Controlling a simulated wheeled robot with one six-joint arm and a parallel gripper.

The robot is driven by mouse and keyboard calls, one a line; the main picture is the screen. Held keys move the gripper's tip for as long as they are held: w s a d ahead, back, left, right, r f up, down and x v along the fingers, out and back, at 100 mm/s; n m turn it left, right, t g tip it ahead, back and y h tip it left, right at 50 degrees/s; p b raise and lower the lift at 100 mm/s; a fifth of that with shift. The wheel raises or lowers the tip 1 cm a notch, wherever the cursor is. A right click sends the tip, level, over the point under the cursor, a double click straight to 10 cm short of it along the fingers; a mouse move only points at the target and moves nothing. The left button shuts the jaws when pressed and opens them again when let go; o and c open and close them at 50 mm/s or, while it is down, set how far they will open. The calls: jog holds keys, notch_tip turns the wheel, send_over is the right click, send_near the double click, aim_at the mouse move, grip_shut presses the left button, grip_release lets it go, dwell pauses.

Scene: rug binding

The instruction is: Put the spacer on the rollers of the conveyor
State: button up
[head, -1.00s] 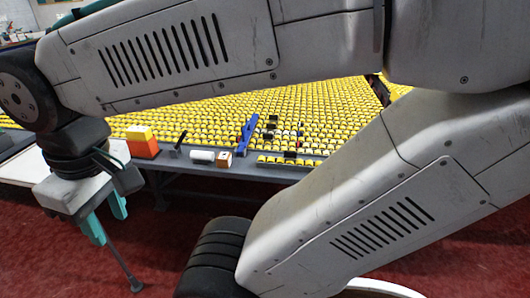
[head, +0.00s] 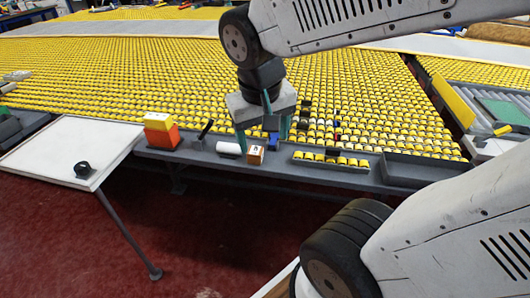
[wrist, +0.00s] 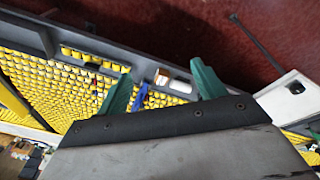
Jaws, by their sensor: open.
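No object is clearly marked as the spacer. Candidates on the grey ledge are a small wooden block with a dark mark (head: 255,155) and a white cylinder lying on its side (head: 229,148); a small black round piece (head: 82,170) sits on the white side table. The conveyor's yellow rollers (head: 120,90) stretch behind the ledge. My gripper (head: 262,134) is open and empty, pointing down above the ledge near the block. In the wrist view, the block (wrist: 162,77) and cylinder (wrist: 180,86) show between the teal fingers (wrist: 161,68). A blue piece (head: 271,146) is partly hidden by the gripper.
An orange and yellow box (head: 161,130) and a black upright piece (head: 205,130) stand left on the ledge. A short roller strip (head: 331,160) and an empty grey tray (head: 415,171) lie right. The white side table (head: 60,140) is mostly bare.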

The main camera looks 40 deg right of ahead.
jog(key=w+d+f+m+h, duration=0.1)
jog(key=w+d+f+m, duration=0.15)
jog(key=w, duration=0.25)
jog(key=w+d+f+m+h, duration=0.1)
jog(key=w+d+f, duration=0.3)
jog(key=w, duration=0.1)
jog(key=m, duration=0.2)
send_near(255, 150)
jog(key=shift+m+t, duration=0.6)
jog(key=shift+m, duration=0.15)
jog(key=x, duration=0.4)
jog(key=shift+s+a+f, duration=0.2)
jog(key=shift+s+f, duration=0.15)
jog(key=x, duration=0.4)
jog(key=shift+d+f, duration=0.3)
jog(key=shift+d, duration=0.1)
jog(key=shift+w+d+f, duration=0.15)
jog(key=shift+d+f, duration=0.05)
jog(key=shift+f, duration=0.45)
jog(key=c, duration=1.1)
jog(key=shift+r, duration=0.15)
jog(key=shift+c, duration=0.2)
